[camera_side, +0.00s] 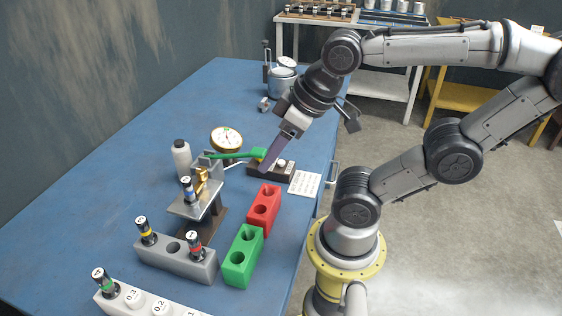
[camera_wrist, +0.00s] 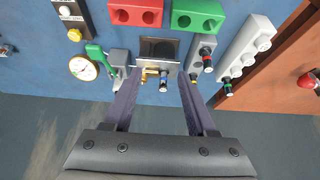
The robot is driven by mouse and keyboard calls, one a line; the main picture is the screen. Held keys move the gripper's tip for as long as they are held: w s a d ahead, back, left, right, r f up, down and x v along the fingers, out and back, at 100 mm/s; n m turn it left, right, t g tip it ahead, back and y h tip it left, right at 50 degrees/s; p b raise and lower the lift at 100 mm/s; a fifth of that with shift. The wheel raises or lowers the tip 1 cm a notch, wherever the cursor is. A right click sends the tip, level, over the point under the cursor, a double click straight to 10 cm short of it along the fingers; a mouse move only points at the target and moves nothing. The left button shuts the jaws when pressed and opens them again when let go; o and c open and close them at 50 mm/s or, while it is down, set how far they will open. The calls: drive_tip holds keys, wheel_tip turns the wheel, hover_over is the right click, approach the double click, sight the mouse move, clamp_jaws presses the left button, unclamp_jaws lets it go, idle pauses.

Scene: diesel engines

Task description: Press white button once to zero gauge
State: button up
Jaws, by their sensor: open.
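A black button block (camera_side: 286,172) with a white button (camera_side: 281,163) lies on the blue table in the side view. The round gauge (camera_side: 226,138), white-faced with a gold rim, stands left of the block, and also shows in the wrist view (camera_wrist: 83,68). My gripper (camera_side: 265,168) points down close to the block's left end, partly covering it; contact cannot be told. Its fingers (camera_wrist: 159,75) are apart with nothing held.
A green lever (camera_side: 230,156) reaches toward my fingers from a metal fixture (camera_side: 200,200). A white dotted card (camera_side: 305,183), a red block (camera_side: 264,207) and a green block (camera_side: 243,256) lie nearby. A grey holder (camera_side: 175,261) carries small cylinders. The table's far left is clear.

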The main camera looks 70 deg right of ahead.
clamp_jaws()
idle(1.4)
